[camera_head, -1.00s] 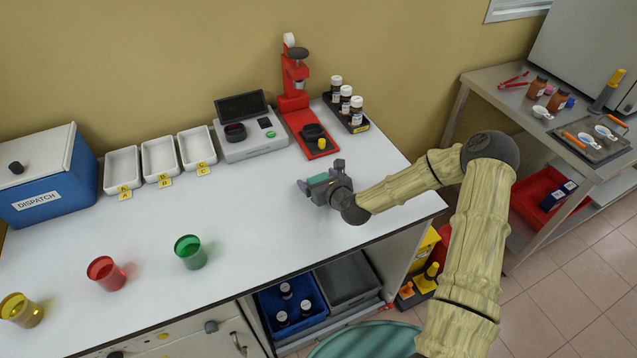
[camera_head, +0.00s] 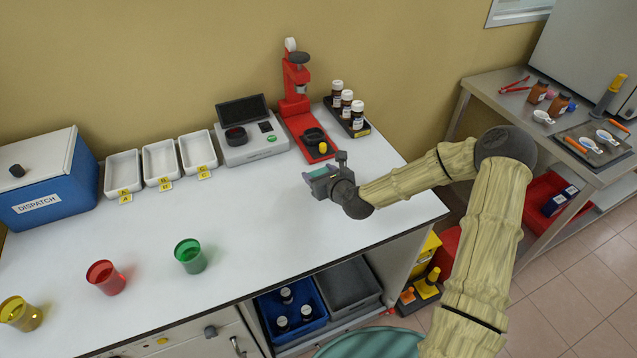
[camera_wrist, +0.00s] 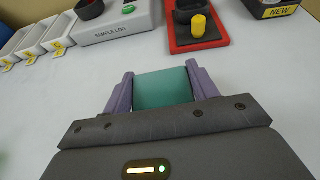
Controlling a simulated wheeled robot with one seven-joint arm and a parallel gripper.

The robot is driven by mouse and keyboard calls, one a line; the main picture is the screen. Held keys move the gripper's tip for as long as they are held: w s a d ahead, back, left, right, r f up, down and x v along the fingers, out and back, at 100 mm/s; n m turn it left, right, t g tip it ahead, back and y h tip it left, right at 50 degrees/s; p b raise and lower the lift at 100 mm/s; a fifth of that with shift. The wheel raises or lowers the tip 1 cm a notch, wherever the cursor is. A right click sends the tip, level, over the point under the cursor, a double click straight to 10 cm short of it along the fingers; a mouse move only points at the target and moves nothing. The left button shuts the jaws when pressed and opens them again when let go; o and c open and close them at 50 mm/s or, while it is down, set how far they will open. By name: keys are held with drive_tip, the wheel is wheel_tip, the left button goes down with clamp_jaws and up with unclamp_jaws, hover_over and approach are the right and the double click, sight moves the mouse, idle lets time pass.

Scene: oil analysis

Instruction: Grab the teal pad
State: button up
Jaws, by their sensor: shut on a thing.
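The teal pad (camera_wrist: 164,88) is a small flat block between the two purple-grey fingers in the wrist view. My gripper (camera_wrist: 163,86) is shut on it, with a finger against each side. In the head view my gripper (camera_head: 318,177) is over the right part of the white bench (camera_head: 240,225), and a bit of the teal pad (camera_head: 320,172) shows at its tips. The pad looks held above the bench top, though the exact gap is hard to tell.
Behind the gripper stand a red press (camera_head: 303,110), a sample log device (camera_head: 250,135) and a rack with brown bottles (camera_head: 347,110). White trays (camera_head: 161,160) and a blue dispatch box (camera_head: 45,180) are at left. Green (camera_head: 190,256), red (camera_head: 106,277) and yellow (camera_head: 20,311) cups stand in front.

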sight(320, 173)
wheel_tip(320, 173, up, 6)
drive_tip(key=shift+f, duration=0.1)
idle(0.5)
